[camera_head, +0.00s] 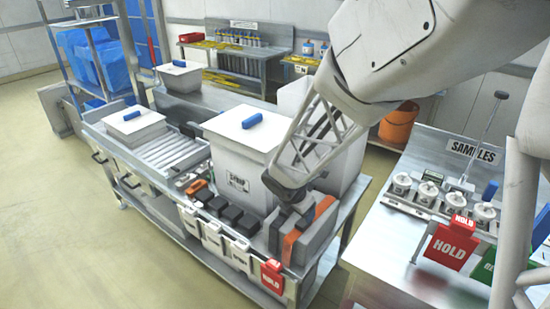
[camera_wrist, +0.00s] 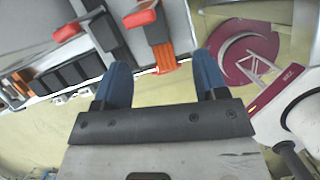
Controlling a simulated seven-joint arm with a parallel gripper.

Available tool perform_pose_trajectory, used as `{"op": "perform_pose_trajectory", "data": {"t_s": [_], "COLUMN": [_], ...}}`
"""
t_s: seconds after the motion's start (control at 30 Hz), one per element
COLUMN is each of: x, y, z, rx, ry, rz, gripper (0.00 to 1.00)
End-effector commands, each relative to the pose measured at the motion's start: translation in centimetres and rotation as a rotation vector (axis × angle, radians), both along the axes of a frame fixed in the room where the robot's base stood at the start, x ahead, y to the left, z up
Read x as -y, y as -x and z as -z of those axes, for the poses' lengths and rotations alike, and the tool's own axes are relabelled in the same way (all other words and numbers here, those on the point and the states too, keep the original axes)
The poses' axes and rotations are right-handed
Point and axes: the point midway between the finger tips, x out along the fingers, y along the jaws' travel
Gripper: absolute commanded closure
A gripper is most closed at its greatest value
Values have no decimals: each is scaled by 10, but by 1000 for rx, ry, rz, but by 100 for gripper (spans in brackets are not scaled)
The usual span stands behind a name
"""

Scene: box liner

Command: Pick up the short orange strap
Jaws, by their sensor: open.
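In the head view, an orange strap (camera_head: 290,244) lies over a grey block at the near right corner of the cart. A second orange piece (camera_head: 324,206) shows just behind it. I cannot tell which is the short strap. In the wrist view, an orange strap end (camera_wrist: 164,57) hangs by a grey bar with a red head, beyond my gripper (camera_wrist: 165,70). My gripper's two blue fingers are wide apart with nothing between them. In the head view my gripper is above the grey blocks, its fingers mostly hidden by my arm.
A white lidded bin (camera_head: 238,150) stands left of my arm. Black blocks (camera_head: 232,212) and small orange parts (camera_head: 197,186) line the cart. The samples table (camera_head: 385,245) stands to the right, across a gap.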

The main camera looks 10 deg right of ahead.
Motion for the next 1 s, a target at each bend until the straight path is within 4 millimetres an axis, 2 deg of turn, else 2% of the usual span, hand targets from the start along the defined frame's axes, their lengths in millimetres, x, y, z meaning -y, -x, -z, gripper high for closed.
{"op": "perform_pose_trajectory", "data": {"t_s": [0.2,0.57,1.0], "x": [-5,-4,4], "y": [-9,-9,-15], "z": [13,15,38], "rx": [-27,-28,-28], "ry": [27,28,28], "rz": [-102,-105,-104], "gripper": [34,34,34]}}
